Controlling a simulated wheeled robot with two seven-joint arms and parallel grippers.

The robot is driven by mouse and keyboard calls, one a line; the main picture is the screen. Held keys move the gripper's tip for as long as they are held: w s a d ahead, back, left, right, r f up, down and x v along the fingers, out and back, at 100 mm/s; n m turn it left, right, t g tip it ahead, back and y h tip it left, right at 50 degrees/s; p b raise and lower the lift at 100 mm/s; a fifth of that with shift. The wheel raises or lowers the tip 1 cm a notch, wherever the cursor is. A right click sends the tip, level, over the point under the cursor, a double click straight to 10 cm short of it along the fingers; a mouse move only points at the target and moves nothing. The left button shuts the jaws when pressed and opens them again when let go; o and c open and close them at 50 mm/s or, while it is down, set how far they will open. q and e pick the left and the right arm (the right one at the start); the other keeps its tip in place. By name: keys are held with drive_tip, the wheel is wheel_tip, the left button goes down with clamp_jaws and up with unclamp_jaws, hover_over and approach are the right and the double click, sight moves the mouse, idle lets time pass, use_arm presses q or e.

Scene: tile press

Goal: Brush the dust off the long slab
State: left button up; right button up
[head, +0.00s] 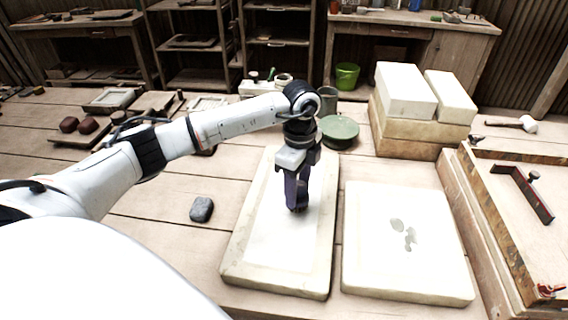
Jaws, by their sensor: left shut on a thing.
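The long slab (270,262) is a pale, rounded rectangular block lying flat on the wooden table in the middle of the head view. My left gripper (298,190) points down over the slab's upper right part. It is shut on a dark thing, most likely the brush (298,208), whose lower end is at or just above the slab's face. The gripper hides most of it, and I cannot tell whether it touches. No dust can be made out on the bright face. My right gripper is not in view.
A squarer slab (405,270) with grey patches lies close on the right. A grey stone (202,209) sits left of the long slab. A green round lid (339,130) and stacked white blocks (405,92) stand behind. A wooden frame (480,225) borders the right.

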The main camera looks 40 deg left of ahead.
use_arm(q)
drive_tip(key=shift+s+r+p, duration=0.2)
drive_tip(key=shift+r+p, duration=0.4)
drive_tip(key=shift+r, duration=0.45)
drive_tip(key=shift+r+p, duration=1.55)
drive_tip(key=shift+r, duration=0.4)
